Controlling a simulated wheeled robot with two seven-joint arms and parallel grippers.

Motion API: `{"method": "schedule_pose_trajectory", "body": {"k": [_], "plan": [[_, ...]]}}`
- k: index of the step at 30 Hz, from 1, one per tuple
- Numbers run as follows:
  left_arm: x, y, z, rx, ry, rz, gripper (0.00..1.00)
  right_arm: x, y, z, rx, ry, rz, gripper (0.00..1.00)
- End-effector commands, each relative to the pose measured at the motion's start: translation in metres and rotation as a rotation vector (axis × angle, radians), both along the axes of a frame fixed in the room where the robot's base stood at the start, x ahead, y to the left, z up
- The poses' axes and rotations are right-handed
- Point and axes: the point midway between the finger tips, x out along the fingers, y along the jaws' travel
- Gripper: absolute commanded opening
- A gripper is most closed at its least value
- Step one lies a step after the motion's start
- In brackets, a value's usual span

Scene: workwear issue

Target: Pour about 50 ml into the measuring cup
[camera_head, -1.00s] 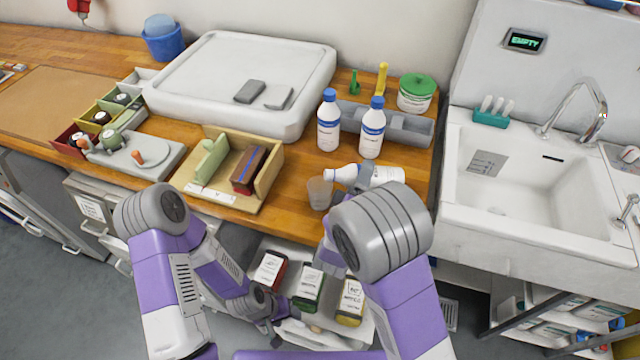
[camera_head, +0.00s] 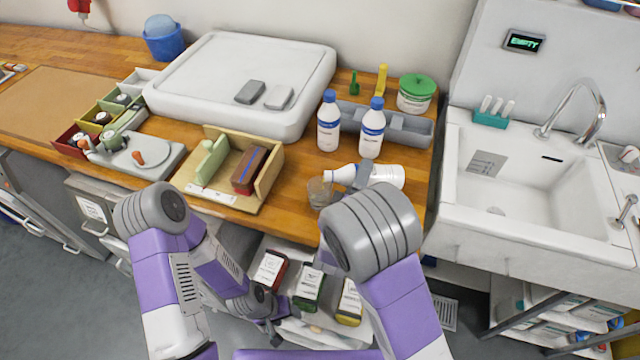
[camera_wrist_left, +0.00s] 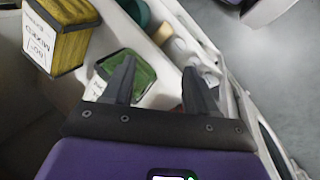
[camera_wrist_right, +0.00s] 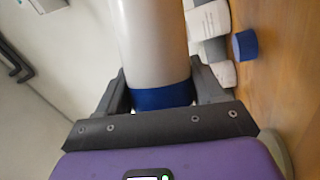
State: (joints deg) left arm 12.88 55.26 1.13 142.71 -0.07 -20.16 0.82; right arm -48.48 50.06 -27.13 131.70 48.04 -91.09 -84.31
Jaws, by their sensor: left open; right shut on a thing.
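A white bottle (camera_head: 388,175) lies almost level in the head view, its mouth pointing left at the rim of the clear measuring cup (camera_head: 319,194). My right gripper (camera_wrist_right: 160,88) is shut on this bottle; the right wrist view shows its pale body (camera_wrist_right: 152,40) and a blue band between the fingers. The cup stands on the wooden counter, partly hidden by my right arm. Its liquid level is too small to read. My left gripper (camera_wrist_left: 157,82) is open and empty, low in front of the counter, above a green-topped container (camera_wrist_left: 132,72).
Two upright blue-capped bottles (camera_head: 328,122) (camera_head: 371,128) stand close behind the held bottle, before a grey tray (camera_head: 408,127). A wooden divider box (camera_head: 262,190) is left of the cup. The sink (camera_head: 540,185) is at the right.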

Motion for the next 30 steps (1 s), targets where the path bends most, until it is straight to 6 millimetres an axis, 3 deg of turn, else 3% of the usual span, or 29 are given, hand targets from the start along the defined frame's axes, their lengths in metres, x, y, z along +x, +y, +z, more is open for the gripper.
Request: {"method": "schedule_pose_trajectory", "body": {"k": [30], "plan": [[0.0000, 0.0000, 0.0032, 0.000, 0.000, 0.000, 0.57, 0.0015, -0.0084, 0.0038, -0.033, -0.005, -0.001, 0.18]]}}
